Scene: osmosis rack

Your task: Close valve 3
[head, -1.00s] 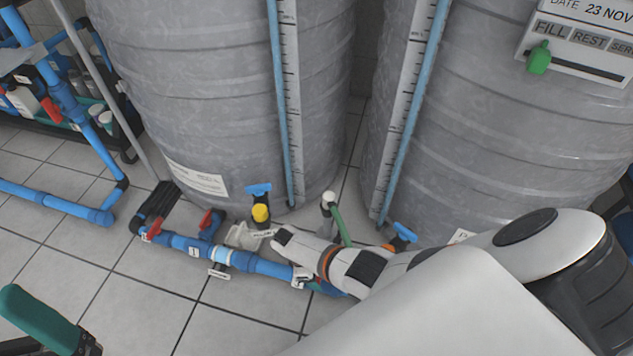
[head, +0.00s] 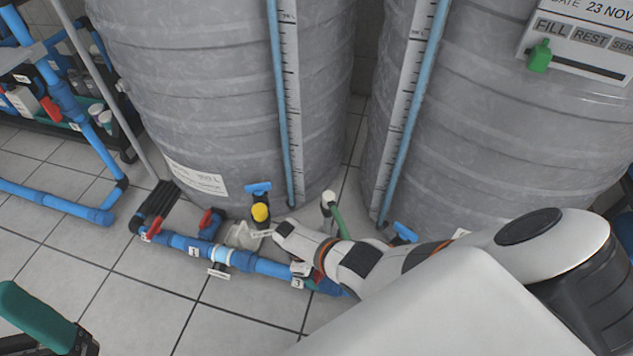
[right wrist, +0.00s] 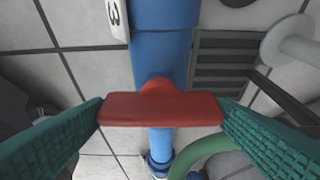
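Valve 3 is on the blue floor pipe (head: 260,264), beside a white tag marked 3 (head: 297,283). Its red handle (right wrist: 160,109) lies crosswise to the pipe in the right wrist view. The green fingers of my right gripper (right wrist: 161,112) are at the two ends of this handle and appear to touch both, with the handle filling the gap. In the head view my right wrist hides most of the handle. My left gripper (head: 45,335) shows only partly at the lower left, with a green finger; its opening cannot be seen.
Two large grey tanks (head: 190,90) (head: 510,130) stand behind the pipe. Another red valve handle (head: 153,228) and a tag marked 1 (head: 194,251) are farther left. A green hose (head: 341,222) rises close to my right gripper. Tiled floor (head: 130,300) in front is clear.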

